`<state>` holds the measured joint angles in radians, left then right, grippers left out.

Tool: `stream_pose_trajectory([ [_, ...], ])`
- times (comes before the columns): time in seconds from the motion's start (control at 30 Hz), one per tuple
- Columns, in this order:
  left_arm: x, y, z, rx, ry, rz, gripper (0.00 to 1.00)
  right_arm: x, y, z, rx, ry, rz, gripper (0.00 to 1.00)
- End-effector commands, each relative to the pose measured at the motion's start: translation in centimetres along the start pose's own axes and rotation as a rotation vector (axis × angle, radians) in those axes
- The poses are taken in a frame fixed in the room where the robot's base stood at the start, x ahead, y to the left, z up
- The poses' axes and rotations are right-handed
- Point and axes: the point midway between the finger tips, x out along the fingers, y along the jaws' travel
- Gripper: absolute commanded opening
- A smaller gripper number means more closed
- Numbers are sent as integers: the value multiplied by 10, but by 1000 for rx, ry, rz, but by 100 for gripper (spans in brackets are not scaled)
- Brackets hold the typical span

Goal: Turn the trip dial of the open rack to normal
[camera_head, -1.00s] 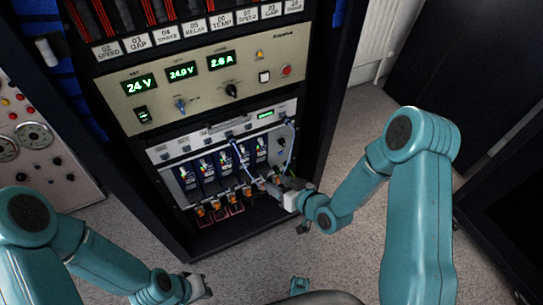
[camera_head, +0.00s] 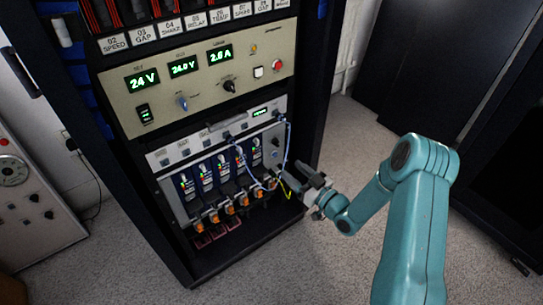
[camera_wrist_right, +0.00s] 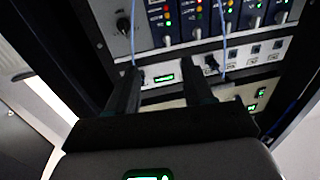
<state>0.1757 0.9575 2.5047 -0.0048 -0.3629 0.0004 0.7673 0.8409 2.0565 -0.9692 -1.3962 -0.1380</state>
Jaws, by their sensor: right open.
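The open rack (camera_head: 165,215) stands in front of me with a row of blue modules (camera_head: 222,172). At the right end of that row is a grey plate with a small dark dial (camera_head: 275,141), probably the trip dial; its lettering is too small to read. The dial also shows in the right wrist view (camera_wrist_right: 123,25), which sees the rack upside down. My right gripper (camera_head: 298,179) is open and empty, in front of the rack's lower right part, below the dial and apart from it. Its two dark fingers show in the wrist view (camera_wrist_right: 164,80). My left gripper is out of view.
Blue cables (camera_head: 287,148) hang from the white panel (camera_head: 215,138) close to the dial. A beige power supply (camera_head: 205,75) with displays and knobs sits above. Another cabinet (camera_head: 40,215) stands at the left.

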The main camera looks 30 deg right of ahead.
Motion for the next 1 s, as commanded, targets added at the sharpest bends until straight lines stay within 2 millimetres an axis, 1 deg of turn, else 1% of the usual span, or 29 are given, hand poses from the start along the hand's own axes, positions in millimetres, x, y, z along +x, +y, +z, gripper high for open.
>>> stream_pose_trajectory([
  [0.03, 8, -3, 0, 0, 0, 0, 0, -9, 15, 11, -6, -6, 30, 52],
  [0.1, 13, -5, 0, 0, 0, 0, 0, -20, 31, 18, -9, -15, 65, 52],
  [0.23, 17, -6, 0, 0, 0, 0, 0, -32, 48, 26, -9, -26, 100, 52],
  [0.33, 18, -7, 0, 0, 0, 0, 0, -28, 52, 28, -10, -29, 107, 52],
  [0.47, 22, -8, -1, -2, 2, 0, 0, -6, 54, 28, -10, -26, 103, 52],
  [0.8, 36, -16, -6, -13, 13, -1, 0, 75, 59, 32, -9, -26, 101, 52],
  [0.9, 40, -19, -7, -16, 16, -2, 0, 96, 60, 33, -9, -27, 102, 52],
  [1.0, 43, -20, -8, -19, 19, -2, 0, 111, 61, 33, -9, -28, 101, 52],
])
